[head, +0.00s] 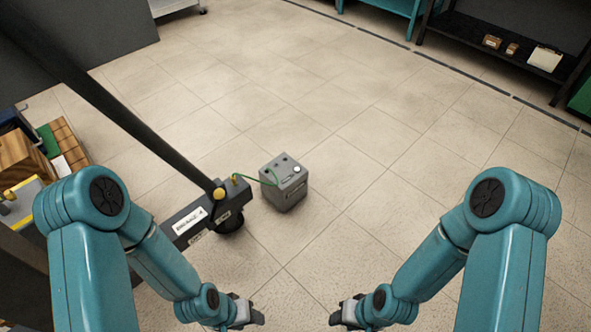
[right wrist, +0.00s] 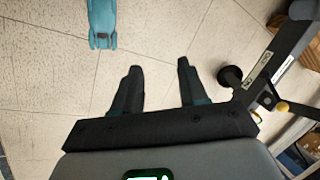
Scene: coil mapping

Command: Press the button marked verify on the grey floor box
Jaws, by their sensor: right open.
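The grey floor box (head: 284,190) stands on the tiled floor near the middle of the head view. Its top carries a pale round button (head: 297,169) and several small dark fittings. No marking reading verify can be read at this size. A green wire (head: 262,181) runs from the box to a black labelled bar. My left gripper (head: 252,313) is low in the head view, well short of the box; its jaws are too small to judge. My right gripper (head: 340,314) is beside it, also apart from the box. In the right wrist view its two fingers (right wrist: 159,68) are spread and empty; the box is not seen there.
The black bar (head: 205,222) with white labels and a long slanting pole (head: 120,110) stands left of the box; it also shows in the right wrist view (right wrist: 275,65). Wooden blocks (head: 22,158) are at the left edge. Floor right of the box is clear.

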